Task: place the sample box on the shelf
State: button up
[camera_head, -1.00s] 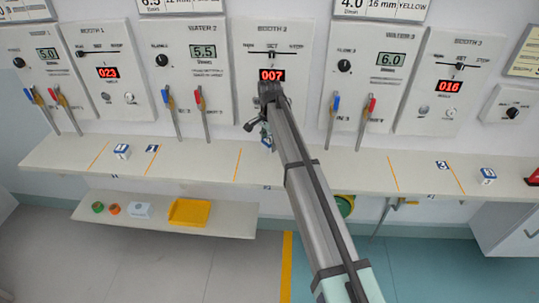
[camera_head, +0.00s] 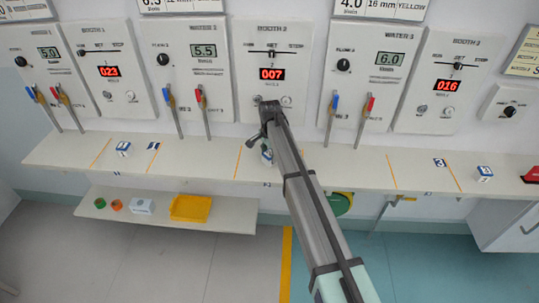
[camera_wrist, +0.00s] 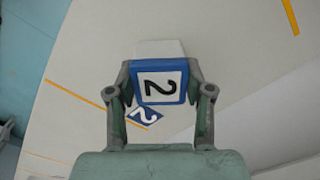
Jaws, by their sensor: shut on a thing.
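My gripper (camera_wrist: 160,95) is shut on the sample box (camera_wrist: 158,82), a white box with a blue-framed face and a black 2. In the head view the box (camera_head: 266,154) shows partly beside my arm, over the long white shelf (camera_head: 340,172) below booth 2. The wrist view shows a blue label with a 2 (camera_wrist: 145,115) on the shelf surface (camera_wrist: 85,125), just beyond the box's lower edge. Whether the box touches the shelf cannot be told. My arm hides part of the shelf.
Similar small boxes stand on the shelf at left (camera_head: 123,148) and right (camera_head: 485,173). Levers (camera_head: 205,115) hang from the wall panels above its back edge. A lower shelf (camera_head: 232,215) holds a yellow tray (camera_head: 190,207), a white box (camera_head: 142,206) and small round items.

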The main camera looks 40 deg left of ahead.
aim_at(269, 154)
jog(key=shift+f, duration=0.15)
jog(key=o, duration=1.2)
notch_tip(269, 154, up, 12)
jog(key=b, duration=0.4)
